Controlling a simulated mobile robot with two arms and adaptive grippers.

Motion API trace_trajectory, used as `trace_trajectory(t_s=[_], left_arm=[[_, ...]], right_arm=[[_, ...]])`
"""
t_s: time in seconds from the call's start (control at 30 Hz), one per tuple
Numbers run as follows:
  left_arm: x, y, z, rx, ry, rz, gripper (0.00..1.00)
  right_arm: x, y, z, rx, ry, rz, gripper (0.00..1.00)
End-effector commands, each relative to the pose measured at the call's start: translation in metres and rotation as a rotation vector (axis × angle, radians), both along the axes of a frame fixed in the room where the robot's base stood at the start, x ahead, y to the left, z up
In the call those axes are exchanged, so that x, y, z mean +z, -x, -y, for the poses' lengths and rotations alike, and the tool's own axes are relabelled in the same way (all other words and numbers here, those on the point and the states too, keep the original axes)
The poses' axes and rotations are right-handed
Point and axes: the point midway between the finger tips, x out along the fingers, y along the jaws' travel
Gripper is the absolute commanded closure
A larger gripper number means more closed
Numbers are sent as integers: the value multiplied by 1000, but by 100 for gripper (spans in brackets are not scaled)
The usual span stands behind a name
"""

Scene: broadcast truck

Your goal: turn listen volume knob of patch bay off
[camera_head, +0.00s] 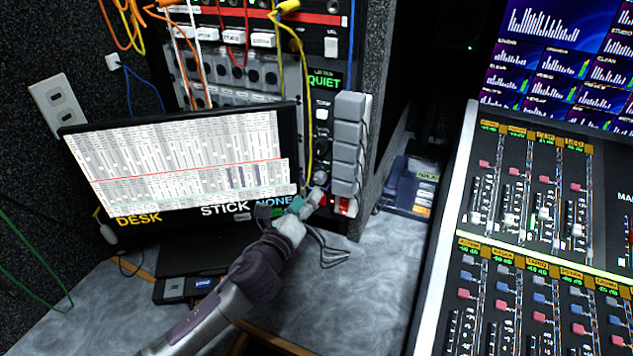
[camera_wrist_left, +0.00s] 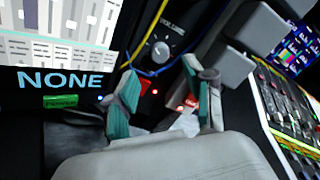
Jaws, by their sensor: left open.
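The patch bay (camera_head: 262,100) stands at the back, with a panel strip down its right side that reads QUIET. My left gripper (camera_head: 305,203) is low in front of the panel. In the left wrist view its teal-padded fingers (camera_wrist_left: 165,88) are spread apart and empty, with the knob beyond and above the gap. My right gripper is not in view.
A monitor (camera_head: 190,160) stands left of my left arm. Grey blocks (camera_head: 347,145) stick out right of the panel. Cables hang over the patch bay. A mixing console (camera_head: 530,220) fills the right. The grey desk (camera_head: 360,290) is clear in front.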

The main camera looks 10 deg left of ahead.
Motion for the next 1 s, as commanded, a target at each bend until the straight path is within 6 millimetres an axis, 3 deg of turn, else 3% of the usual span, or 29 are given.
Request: trace_trajectory(t_s=[0.1,0.3,0.73,0.77,1.0], left_arm=[[1,-25,5,1,2,2,47],[0,-53,11,0,3,-1,47],[-1,-64,13,0,3,-2,47],[0,-64,13,0,3,-2,49],[0,-63,13,0,3,-2,89]], right_arm=[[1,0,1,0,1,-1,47],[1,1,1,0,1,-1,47],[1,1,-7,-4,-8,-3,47],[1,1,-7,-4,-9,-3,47],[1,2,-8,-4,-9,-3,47]])
